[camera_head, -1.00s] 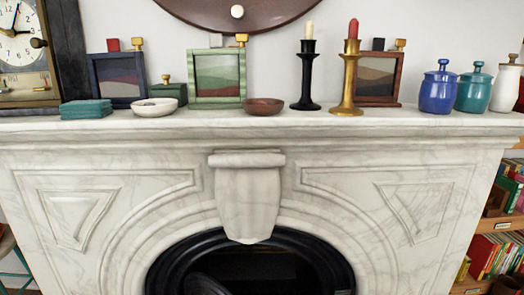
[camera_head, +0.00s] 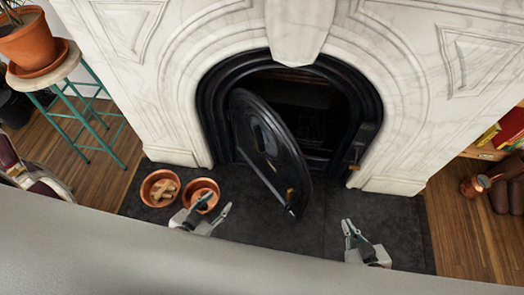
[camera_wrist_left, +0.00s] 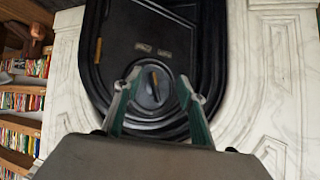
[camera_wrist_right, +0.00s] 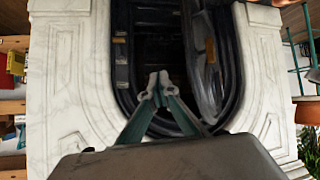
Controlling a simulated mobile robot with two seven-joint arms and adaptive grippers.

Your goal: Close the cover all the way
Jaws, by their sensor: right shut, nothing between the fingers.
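The cover (camera_head: 268,148) is a black arched door on the fireplace opening (camera_head: 305,105), hinged at the left side. It stands ajar, its free edge swung out over the dark hearth, with a brass handle (camera_head: 291,195) near that edge. The left wrist view shows the cover's face (camera_wrist_left: 160,45) with a round vent; the right wrist view shows it at an angle (camera_wrist_right: 208,65). My left gripper (camera_head: 213,208) is open and empty, in front of the cover and left of its free edge. My right gripper (camera_head: 349,228) is shut and empty, right of the free edge, apart from it.
Two copper bowls (camera_head: 160,188) (camera_head: 202,195) sit on the hearth (camera_head: 300,240) at the left, one holding wood pieces, near my left gripper. A potted plant (camera_head: 30,42) stands on a teal stool at the left. A latch (camera_head: 362,142) sits on the right of the black frame.

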